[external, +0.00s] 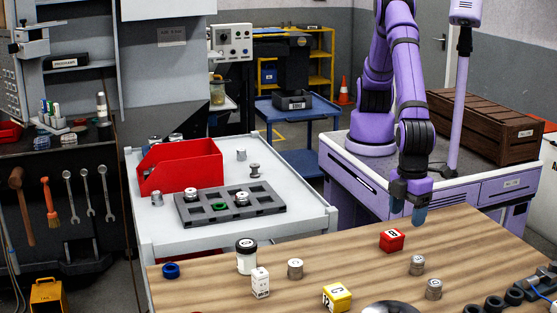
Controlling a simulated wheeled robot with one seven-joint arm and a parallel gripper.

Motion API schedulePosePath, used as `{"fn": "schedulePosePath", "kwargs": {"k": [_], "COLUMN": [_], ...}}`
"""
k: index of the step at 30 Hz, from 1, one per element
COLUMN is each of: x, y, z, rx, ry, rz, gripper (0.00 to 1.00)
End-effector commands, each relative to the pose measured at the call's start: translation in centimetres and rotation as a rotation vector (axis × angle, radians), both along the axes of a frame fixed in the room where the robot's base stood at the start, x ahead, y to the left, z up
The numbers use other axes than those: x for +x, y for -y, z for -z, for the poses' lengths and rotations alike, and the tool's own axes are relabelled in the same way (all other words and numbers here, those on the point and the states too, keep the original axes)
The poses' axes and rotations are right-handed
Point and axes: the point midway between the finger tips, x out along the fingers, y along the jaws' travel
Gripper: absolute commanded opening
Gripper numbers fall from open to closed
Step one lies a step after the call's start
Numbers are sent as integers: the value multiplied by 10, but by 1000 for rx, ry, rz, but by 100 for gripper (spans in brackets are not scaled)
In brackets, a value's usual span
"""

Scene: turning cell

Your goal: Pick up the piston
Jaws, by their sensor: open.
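Several short silver metal cylinders look like pistons, but I cannot tell which one is the task's piston. On the wooden table stand a left metal cylinder (295,268), a right metal cylinder (417,264) and a front right metal cylinder (433,288). Another metal cylinder (241,154) and a spool-shaped metal part (254,171) stand on the pale bench behind. My gripper (409,207) points down over the back edge of the wooden table, above and behind the right cylinder. It is open and apart from the cylinders, with nothing visible between its fingers.
A red block (391,240) sits just below my gripper in the picture. A yellow block (337,297), white box (260,282), dark-lidded jar (246,256) and blue ring (171,270) share the wooden table (205,290). The bench holds a red bin (182,170) and a grey pocketed tray (185,217).

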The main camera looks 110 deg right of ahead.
Motion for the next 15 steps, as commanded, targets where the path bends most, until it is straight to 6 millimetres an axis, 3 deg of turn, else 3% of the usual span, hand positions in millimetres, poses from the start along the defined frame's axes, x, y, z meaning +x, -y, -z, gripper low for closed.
{"fn": "schedulePosePath", "kwargs": {"k": [1, 6, 15], "x": [-10, -26, -28], "y": [-9, -22, -22], "z": [12, 30, 62], "rx": [-8, -17, -20], "ry": [-4, -8, -10], "rz": [-5, -6, -6], "gripper": [68, 68, 68]}}
